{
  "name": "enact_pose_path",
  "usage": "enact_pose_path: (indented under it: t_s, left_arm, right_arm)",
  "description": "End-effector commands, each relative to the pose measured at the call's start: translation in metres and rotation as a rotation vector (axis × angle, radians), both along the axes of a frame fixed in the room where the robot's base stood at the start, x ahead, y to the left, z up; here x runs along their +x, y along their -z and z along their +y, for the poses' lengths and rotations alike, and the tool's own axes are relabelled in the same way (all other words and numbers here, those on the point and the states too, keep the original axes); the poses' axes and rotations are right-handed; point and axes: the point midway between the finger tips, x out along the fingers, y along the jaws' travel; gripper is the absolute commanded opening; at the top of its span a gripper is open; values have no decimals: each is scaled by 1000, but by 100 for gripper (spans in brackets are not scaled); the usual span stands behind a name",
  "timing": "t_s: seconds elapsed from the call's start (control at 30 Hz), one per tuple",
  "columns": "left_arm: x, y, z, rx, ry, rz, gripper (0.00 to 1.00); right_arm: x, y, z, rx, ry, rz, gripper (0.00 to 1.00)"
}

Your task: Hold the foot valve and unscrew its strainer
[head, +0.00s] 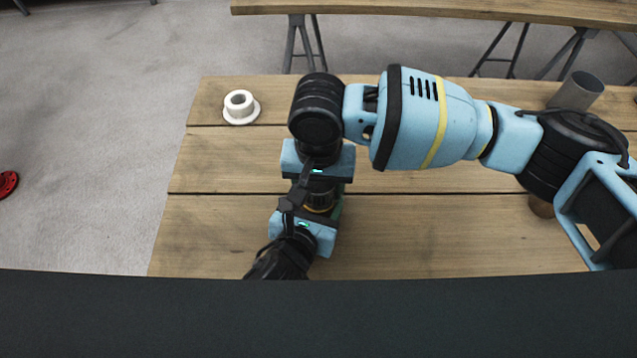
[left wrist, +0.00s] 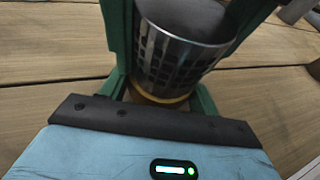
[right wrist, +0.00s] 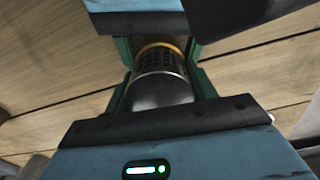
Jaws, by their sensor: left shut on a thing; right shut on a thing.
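The foot valve is between my two grippers, mostly hidden by them in the head view. Its brass-coloured ring (head: 319,208) shows there, and also in the left wrist view (left wrist: 158,97) and right wrist view (right wrist: 160,48). The dark, perforated metal strainer (left wrist: 175,55) joins this ring; its smooth grey end (right wrist: 160,91) faces my right palm. My right gripper (head: 320,182) is shut around the strainer, with green fingers on both sides. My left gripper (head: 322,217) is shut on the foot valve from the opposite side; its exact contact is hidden.
A white flanged part (head: 240,107) stands at the wooden table's (head: 430,235) back left. A grey cylinder (head: 577,90) stands at the back right. A brown object (head: 541,207) is partly hidden by my right arm. The table's front middle is clear.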

Motion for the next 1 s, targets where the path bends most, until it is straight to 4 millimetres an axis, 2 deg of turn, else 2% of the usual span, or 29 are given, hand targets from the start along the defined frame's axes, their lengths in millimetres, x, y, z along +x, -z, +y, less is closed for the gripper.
enact_pose_path:
  t_s: [0.07, 0.1, 0.27, 0.57, 0.9, 1.0]
  left_arm:
    - [0, 1, 0, 1, -1, 3, 0]
    - [0, 1, 0, 1, -1, 3, 0]
    - [0, 1, 0, 1, -1, 3, 0]
    - [0, 1, 0, 1, -1, 3, 0]
    - [0, 1, 0, 1, -1, 3, 0]
    - [0, 1, 0, 1, -1, 3, 0]
  right_arm:
    - [0, 0, 0, -1, 1, 0, 28]
    - [0, 0, 0, -1, 1, 0, 57]
    - [0, 0, 0, -1, 2, 0, 78]
    - [0, -2, 0, 0, 3, 0, 78]
    - [0, -39, 0, 2, 3, -1, 78]
    - [0, -44, 0, 0, 3, 0, 78]
